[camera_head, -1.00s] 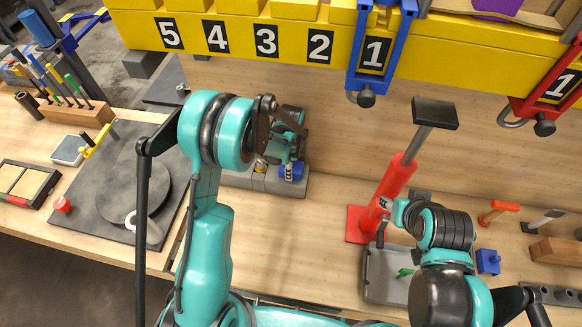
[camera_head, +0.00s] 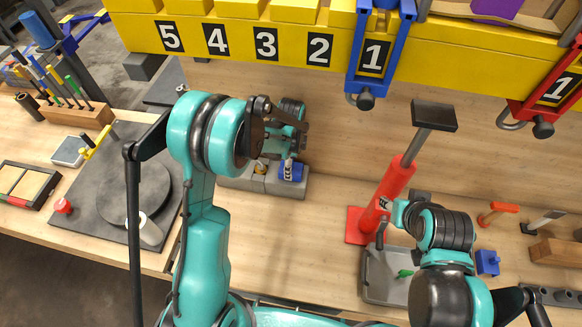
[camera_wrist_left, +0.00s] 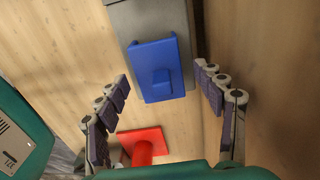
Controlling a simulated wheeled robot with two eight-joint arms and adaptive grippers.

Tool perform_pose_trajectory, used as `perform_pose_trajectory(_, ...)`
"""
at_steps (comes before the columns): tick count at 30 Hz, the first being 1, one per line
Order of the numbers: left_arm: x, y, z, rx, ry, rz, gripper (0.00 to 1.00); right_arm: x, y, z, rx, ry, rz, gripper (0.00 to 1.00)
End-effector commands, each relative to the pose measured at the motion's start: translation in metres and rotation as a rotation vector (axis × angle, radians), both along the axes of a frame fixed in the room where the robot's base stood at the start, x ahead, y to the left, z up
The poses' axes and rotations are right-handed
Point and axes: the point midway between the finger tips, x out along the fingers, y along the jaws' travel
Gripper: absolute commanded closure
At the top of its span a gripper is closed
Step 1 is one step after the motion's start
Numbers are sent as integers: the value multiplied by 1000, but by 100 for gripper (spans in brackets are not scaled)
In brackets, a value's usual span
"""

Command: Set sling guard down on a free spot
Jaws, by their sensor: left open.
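The sling guard, a blue bracket (camera_head: 291,171), sits on the right end of a grey block against the back of the bench. In the left wrist view the blue guard (camera_wrist_left: 155,72) lies on the end of the grey block, with a small raised blue tab on it. My left gripper (camera_head: 290,142) is above the block. In the wrist view its fingers (camera_wrist_left: 168,95) are spread wide on either side of the guard, apart from it. My right gripper (camera_head: 385,222) is beside the red jack; its fingers are too small and hidden to judge.
The grey block (camera_head: 237,182) extends left of the guard. A red jack (camera_head: 393,185) stands to the right, with a grey tray (camera_head: 385,288) in front. Bare wood lies between block and jack. A dark turntable (camera_head: 135,190) is at left; a yellow numbered beam (camera_head: 340,45) hangs above.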

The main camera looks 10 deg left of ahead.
Motion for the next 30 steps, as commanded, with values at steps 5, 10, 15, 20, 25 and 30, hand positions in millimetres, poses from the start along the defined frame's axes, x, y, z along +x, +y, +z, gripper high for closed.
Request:
perform_pose_trajectory(5, -1, 0, 44, 0, 0, 0, 31, 0, 0, 6, 0, 0, 0, 60)
perform_pose_trajectory(10, 0, 0, 75, 0, 0, 0, 31, 0, 0, 9, 0, 0, 0, 60)
perform_pose_trajectory(15, -1, 0, 91, 0, -2, 6, 31, 0, 0, 10, 0, 0, 0, 60)
perform_pose_trajectory(20, -14, 8, 117, -8, -46, 119, 31, 0, 0, 10, 0, 0, 0, 60)
perform_pose_trajectory(25, -52, 24, 165, -54, -162, 426, 31, 0, 0, 10, 0, 0, 0, 60)
perform_pose_trajectory(30, -98, 41, 199, -140, -282, 768, 31, 0, 0, 10, 0, 0, 0, 60)
